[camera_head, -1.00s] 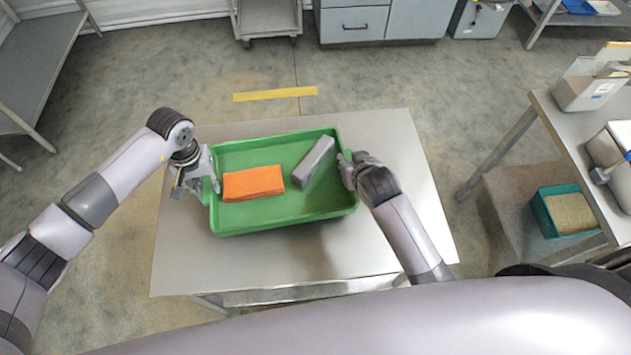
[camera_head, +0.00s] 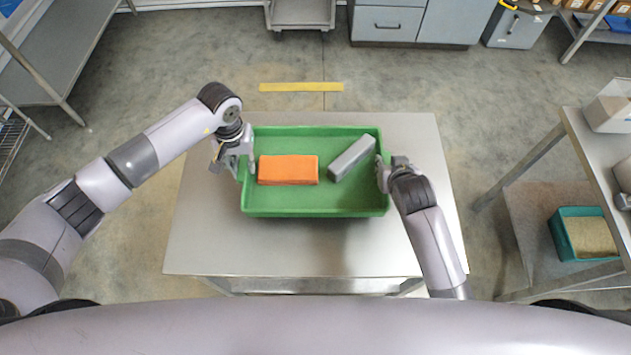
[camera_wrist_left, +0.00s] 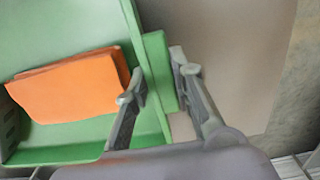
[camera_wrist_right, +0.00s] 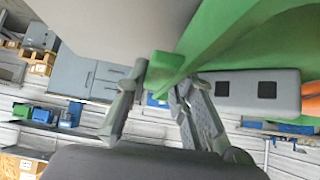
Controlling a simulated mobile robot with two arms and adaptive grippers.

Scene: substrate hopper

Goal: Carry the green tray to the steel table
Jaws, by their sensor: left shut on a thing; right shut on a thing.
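The green tray (camera_head: 300,208) is over the bare steel table (camera_head: 210,240), inside its outline; I cannot tell whether it touches the top. An orange packet (camera_head: 288,169) lies in its left part and a grey block (camera_head: 352,157) lies tilted in its right part. My left gripper (camera_head: 244,165) is shut on the tray's left side; the left wrist view shows its fingers (camera_wrist_left: 160,85) around a green tab. My right gripper (camera_head: 381,171) is shut on the right side, its fingers (camera_wrist_right: 158,80) around a green tab in the right wrist view.
A side table (camera_head: 590,140) with containers stands at the right, a teal bin (camera_head: 585,235) on its lower shelf. A grey shelf unit (camera_head: 60,50) is at upper left. Cabinets (camera_head: 400,22) and a cart (camera_head: 300,15) stand at the back. The floor between is clear.

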